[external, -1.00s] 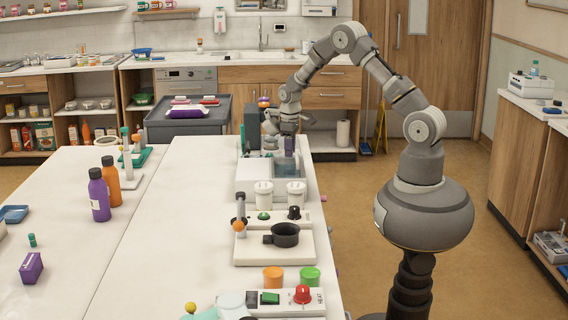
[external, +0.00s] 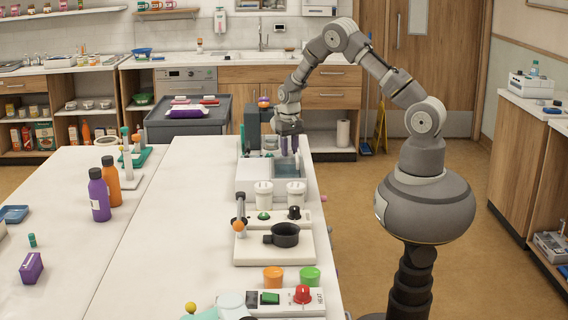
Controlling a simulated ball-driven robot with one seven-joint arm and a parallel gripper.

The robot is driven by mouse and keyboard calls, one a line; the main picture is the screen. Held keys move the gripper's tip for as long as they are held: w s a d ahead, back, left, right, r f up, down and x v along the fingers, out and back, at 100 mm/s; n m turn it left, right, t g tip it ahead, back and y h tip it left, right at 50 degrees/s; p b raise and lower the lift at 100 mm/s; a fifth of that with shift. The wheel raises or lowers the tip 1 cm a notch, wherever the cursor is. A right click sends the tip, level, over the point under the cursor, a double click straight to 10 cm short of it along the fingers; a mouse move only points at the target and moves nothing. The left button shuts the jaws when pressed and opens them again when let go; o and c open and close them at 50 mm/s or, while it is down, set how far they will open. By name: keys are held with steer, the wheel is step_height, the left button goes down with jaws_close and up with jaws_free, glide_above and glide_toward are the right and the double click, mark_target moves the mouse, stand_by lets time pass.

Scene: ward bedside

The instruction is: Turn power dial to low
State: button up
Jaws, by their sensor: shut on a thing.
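My gripper (external: 289,146) points down at the far end of the white bench, over or beside a white unit with a blue-grey basin (external: 287,168). Two other dials stand nearer: a black one (external: 294,212) on a white panel, and a red one (external: 302,293) on a unit marked HEAT. My gripper is well away from both.
Two white lidded jars (external: 264,195) stand just in front of the basin unit. A black pan (external: 285,235) sits on a white plate nearer the camera. Orange (external: 273,277) and green cups are close to the front.

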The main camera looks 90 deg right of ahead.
mark_target(289, 150)
steer(key=shift+w+r+m+p, duration=0.1)
steer(key=shift+m+p, duration=0.2)
steer(key=shift+m, duration=0.8)
steer(key=o, duration=1)
steer(key=shift+o, duration=0.2)
step_height(289, 150, up, 8)
steer(key=shift+f+p, duration=0.15)
steer(key=shift+p, duration=0.75)
